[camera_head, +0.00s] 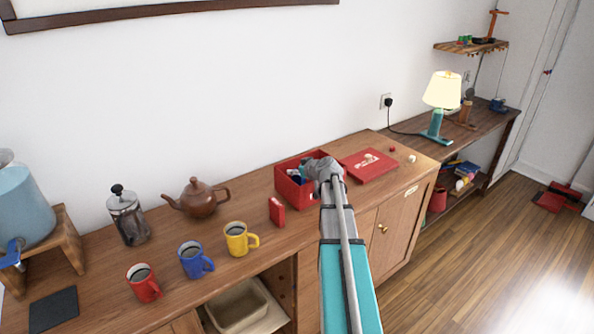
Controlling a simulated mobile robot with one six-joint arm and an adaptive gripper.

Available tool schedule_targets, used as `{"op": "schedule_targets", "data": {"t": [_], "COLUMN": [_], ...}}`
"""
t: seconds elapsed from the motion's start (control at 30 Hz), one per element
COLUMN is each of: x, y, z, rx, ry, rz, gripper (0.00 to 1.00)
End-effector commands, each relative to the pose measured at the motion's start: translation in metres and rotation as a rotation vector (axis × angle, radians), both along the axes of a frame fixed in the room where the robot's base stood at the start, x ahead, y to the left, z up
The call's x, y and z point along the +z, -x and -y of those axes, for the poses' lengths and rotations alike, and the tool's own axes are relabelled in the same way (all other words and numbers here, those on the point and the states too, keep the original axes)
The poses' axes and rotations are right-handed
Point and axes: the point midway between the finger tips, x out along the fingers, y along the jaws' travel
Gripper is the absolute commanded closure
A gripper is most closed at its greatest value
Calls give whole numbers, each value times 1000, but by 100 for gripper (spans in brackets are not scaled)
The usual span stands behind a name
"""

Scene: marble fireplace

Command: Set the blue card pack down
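My gripper (316,172) is over the right part of an open red box (285,184) on the wooden sideboard. Its fingers are mostly hidden by its own body, so I cannot tell whether it is open or shut. A small patch of blue (303,171), perhaps the blue card pack, shows at the gripper's left side, within the box's outline. I cannot tell whether the gripper holds it or it lies in the box. A red card pack (277,212) stands upright on the sideboard, in front of the box.
A red lid (370,165) lies flat right of the box. Red (144,283), blue (194,260) and yellow (238,239) mugs, a teapot (197,198) and a French press (128,217) stand to the left. Bare wood (258,262) lies left of my arm, near the front edge.

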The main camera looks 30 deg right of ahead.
Motion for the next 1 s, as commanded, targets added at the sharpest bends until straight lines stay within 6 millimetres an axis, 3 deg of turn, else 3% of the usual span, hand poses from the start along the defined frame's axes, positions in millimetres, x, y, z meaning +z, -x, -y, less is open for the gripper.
{"op": "schedule_targets", "data": {"t": [0.37, 0.63, 1.0], "x": [3, 17, 45], "y": [0, 0, 60], "z": [0, 0, 1], "rx": [0, 0, -2], "ry": [0, 0, 0], "rz": [0, 0, 0], "gripper": [35, 35, 35]}}
